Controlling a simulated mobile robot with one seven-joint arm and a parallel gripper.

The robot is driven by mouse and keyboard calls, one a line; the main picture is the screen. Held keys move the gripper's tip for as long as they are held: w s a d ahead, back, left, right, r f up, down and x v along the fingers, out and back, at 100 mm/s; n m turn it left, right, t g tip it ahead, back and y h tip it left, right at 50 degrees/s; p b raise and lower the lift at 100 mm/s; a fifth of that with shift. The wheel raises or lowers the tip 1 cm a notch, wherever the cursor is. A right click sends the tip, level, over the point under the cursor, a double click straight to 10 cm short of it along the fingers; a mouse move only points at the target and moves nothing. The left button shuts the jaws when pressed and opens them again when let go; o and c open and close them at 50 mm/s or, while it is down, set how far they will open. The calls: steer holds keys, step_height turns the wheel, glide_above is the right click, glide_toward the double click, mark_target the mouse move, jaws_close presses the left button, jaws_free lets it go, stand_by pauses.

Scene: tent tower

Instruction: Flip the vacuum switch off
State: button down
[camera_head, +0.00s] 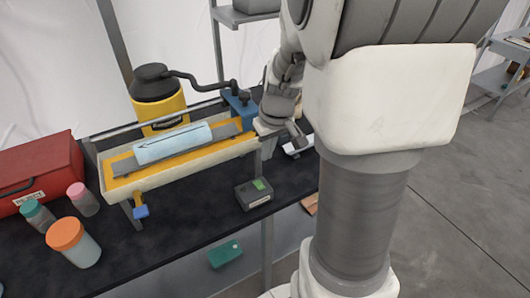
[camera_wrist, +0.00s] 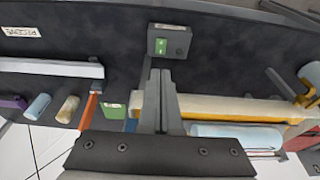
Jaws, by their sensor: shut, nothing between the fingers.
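The vacuum switch is a small dark grey box (camera_head: 254,195) with a green rocker (camera_head: 259,185) on top. It sits on the black table in front of the yellow-edged tray's right end. In the wrist view the box (camera_wrist: 179,36) and green rocker (camera_wrist: 160,46) lie just beyond my fingertips. My gripper (camera_wrist: 161,72) is shut and empty, its fingers pointing toward the box with a small gap in the picture. In the head view my arm covers part of the gripper. I cannot tell its exact height above the switch.
The tray (camera_head: 117,197) holds a pale blue cylinder (camera_head: 172,144). A yellow canister with a black top (camera_head: 155,82) and hose stands behind it. A red box (camera_head: 40,172) and several capped jars, one with an orange lid (camera_head: 66,234), are at left. Table around the switch is mostly clear.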

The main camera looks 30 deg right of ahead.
steer(key=shift+w, duration=0.1)
steer(key=shift+w+a+r+t, duration=0.2)
steer(key=shift+w+t, duration=0.1)
steer(key=shift+w, duration=0.35)
steer(key=b, duration=0.2)
glide_toward(257, 181)
steer(key=x, duration=0.5)
steer(key=shift+w, duration=0.15)
steer(key=shift+a+f, duration=0.1)
steer(key=shift+f, duration=0.65)
steer(key=shift+w+r+p, duration=0.1)
steer(key=shift+r+p, duration=0.05)
steer(key=shift+p, duration=0.8)
